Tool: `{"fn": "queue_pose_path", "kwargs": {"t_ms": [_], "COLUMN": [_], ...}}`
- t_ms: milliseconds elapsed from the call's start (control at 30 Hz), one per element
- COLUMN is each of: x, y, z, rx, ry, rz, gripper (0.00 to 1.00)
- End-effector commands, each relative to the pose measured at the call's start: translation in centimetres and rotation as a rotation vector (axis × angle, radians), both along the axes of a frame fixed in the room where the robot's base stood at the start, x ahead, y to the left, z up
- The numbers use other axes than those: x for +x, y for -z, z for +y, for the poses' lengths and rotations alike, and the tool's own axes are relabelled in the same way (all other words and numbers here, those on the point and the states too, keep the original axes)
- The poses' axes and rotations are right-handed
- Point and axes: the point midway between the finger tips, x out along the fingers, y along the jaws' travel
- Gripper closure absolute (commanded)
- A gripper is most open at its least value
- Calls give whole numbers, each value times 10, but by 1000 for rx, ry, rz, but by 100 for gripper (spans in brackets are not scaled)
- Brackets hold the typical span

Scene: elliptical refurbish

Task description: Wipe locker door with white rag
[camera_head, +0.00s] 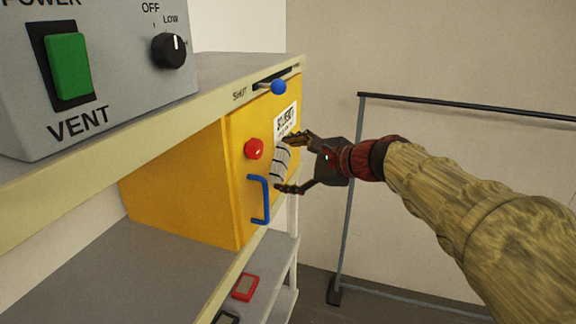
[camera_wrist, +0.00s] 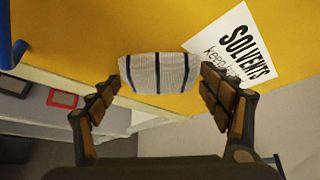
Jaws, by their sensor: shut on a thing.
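The yellow locker door (camera_head: 247,190) carries a white "SOLVENTS" label, a red knob and a blue handle. The door also fills the top of the wrist view (camera_wrist: 100,30). The white rag (camera_head: 279,164) has dark stripes and lies between my fingers, close to or against the door, right of the red knob. It also shows in the wrist view (camera_wrist: 158,73). My gripper (camera_head: 286,163) is shut on the rag, fingers spread to its width. In the wrist view my gripper (camera_wrist: 158,90) has a finger at each side of the rag. Whether the rag touches the door is hard to tell.
The blue handle (camera_head: 261,199) stands out from the door below the rag. A blue-knobbed slide (camera_head: 278,87) sits on the shelf edge above. A grey control box (camera_head: 100,70) stands on top. A dark metal frame (camera_head: 352,190) stands behind my arm.

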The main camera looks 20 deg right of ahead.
Motion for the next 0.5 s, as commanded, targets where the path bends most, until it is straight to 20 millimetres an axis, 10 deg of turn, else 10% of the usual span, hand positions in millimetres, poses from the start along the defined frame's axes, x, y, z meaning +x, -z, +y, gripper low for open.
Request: {"fn": "queue_pose_path", "kwargs": {"t_ms": [500], "x": [29], "y": [1], "z": [-20], "rx": [1], "ry": [0], "rz": [1], "gripper": [42]}}
